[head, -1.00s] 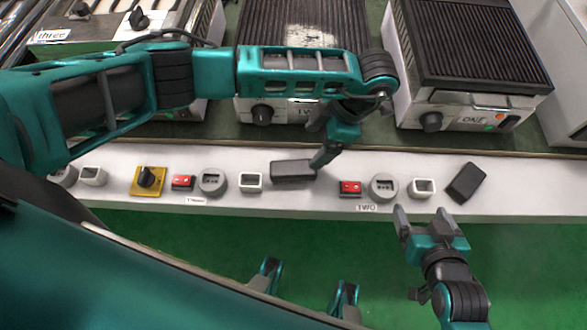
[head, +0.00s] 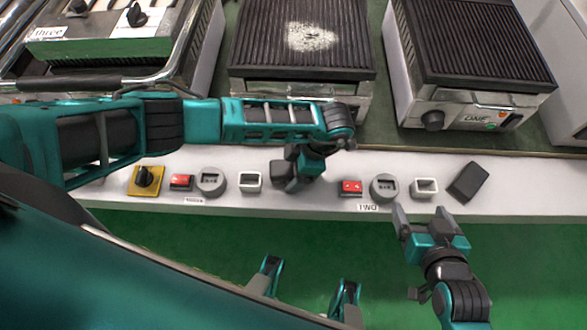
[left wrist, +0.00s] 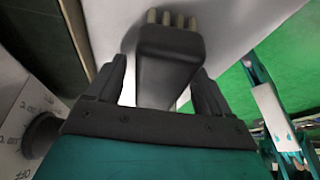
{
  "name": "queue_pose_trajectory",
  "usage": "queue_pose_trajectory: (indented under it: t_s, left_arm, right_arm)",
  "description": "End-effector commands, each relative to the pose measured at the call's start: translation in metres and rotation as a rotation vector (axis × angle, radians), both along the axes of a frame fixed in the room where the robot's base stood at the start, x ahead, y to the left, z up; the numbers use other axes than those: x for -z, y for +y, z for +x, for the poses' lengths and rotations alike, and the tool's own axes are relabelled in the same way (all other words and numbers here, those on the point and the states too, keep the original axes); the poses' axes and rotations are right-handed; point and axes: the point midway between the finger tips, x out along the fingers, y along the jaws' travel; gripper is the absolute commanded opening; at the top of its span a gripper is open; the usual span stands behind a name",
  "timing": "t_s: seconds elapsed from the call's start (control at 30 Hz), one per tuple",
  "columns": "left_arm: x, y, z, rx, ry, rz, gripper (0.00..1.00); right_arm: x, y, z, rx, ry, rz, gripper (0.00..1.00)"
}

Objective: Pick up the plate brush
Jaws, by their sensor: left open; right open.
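I cannot make out a clear plate brush in these views. A dark grey block (left wrist: 172,62) with several pale pins at its end shows in the left wrist view, between the fingers of my left gripper (left wrist: 160,85). The gripper is open, one finger on each side of the block. In the head view my left gripper (head: 290,180) is over the white ledge and hides most of that block. A similar dark block (head: 468,182) lies tilted at the ledge's right. My right gripper (head: 430,222) is open and empty at the ledge's front edge.
The white ledge (head: 520,190) carries a yellow-based knob (head: 146,180), red switches (head: 181,182), round grey sockets (head: 211,181) and square white holders (head: 250,182). Ribbed grill plates (head: 470,45) stand behind it; the middle one has a white patch (head: 312,37). Green floor lies in front.

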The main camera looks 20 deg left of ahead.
Motion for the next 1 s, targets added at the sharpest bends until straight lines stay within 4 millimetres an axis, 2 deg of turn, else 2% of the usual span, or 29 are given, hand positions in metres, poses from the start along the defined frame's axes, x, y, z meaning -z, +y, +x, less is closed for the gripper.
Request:
queue_pose_trajectory:
  t_s: [0.6,1.0]
  left_arm:
    - [0.0035,-0.0002,0.0006,0.000,-0.001,-0.001,0.80]
    - [0.0030,-0.0002,0.0002,0.000,0.000,-0.001,0.41]
  right_arm:
    - [0.0031,0.0011,0.0007,0.000,-0.001,0.002,0.83]
    - [0.0028,0.0012,0.0006,0.000,0.000,0.002,0.83]
